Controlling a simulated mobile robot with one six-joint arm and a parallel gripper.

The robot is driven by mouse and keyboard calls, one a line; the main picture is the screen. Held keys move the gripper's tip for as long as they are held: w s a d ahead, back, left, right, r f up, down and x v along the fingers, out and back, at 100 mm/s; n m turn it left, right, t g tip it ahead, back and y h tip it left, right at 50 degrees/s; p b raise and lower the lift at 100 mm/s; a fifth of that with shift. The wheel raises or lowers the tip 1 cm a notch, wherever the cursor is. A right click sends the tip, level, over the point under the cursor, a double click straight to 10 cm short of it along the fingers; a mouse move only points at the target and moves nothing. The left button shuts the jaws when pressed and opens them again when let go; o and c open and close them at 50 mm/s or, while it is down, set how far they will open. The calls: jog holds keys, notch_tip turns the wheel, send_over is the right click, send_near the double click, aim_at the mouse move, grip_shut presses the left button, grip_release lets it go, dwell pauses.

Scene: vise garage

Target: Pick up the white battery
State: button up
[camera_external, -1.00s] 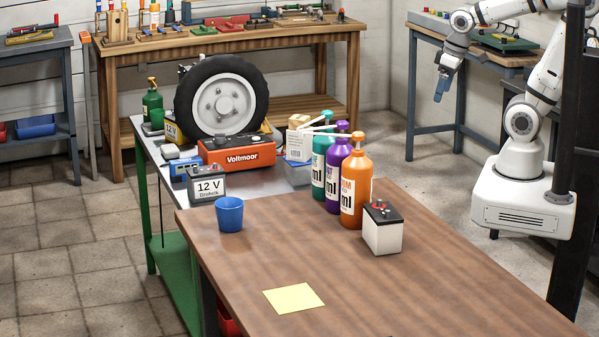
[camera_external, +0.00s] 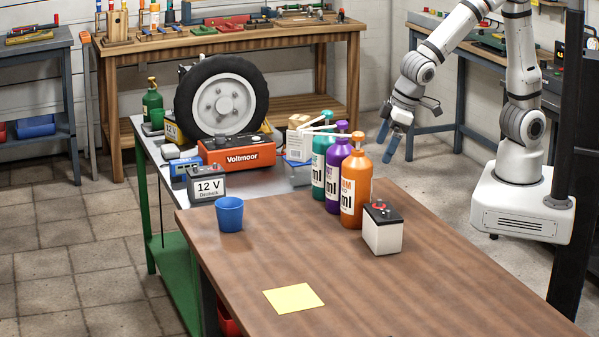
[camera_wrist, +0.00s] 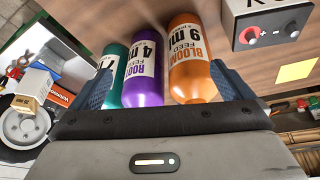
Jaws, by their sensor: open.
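The white battery (camera_external: 382,231) has a black top with a red part and stands upright on the brown table, just right of the orange bottle. In the wrist view the white battery (camera_wrist: 272,20) shows at the upper right, partly cut off by the frame edge. My gripper (camera_external: 397,143) is open and empty, in the air behind the battery and the bottles. In the wrist view the blue fingers of my gripper (camera_wrist: 165,88) are spread apart, with the bottles seen between them and the battery off to the right.
An orange bottle (camera_external: 356,186), a purple bottle (camera_external: 337,175) and a teal bottle (camera_external: 319,165) stand in a row left of the battery. A blue cup (camera_external: 229,214) and a yellow note (camera_external: 293,298) are on the brown table (camera_external: 420,300). The table's front right is clear.

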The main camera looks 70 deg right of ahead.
aim_at(382, 221)
jog(key=s+a+f, duration=0.2)
jog(key=a, duration=0.2)
jog(key=s+a+f+n+y, duration=0.1)
jog(key=s+a+f, duration=0.1)
jog(key=a, duration=0.3)
jog(key=s+a+f+n, duration=0.1)
jog(key=s+a+f, duration=0.1)
jog(key=a, duration=0.3)
jog(key=shift+s+f, duration=0.1)
jog(key=shift+s, duration=0.4)
jog(key=shift+s+a+f, duration=0.1)
jog(key=shift+a+f, duration=0.05)
jog(key=shift+f, duration=0.05)
jog(key=x, duration=0.7)
jog(key=shift+a+f, duration=0.15)
jog(key=shift+a, duration=0.05)
jog(key=c, duration=1.3)
jog(key=shift+y, duration=0.3)
jog(key=shift+c, duration=0.4)
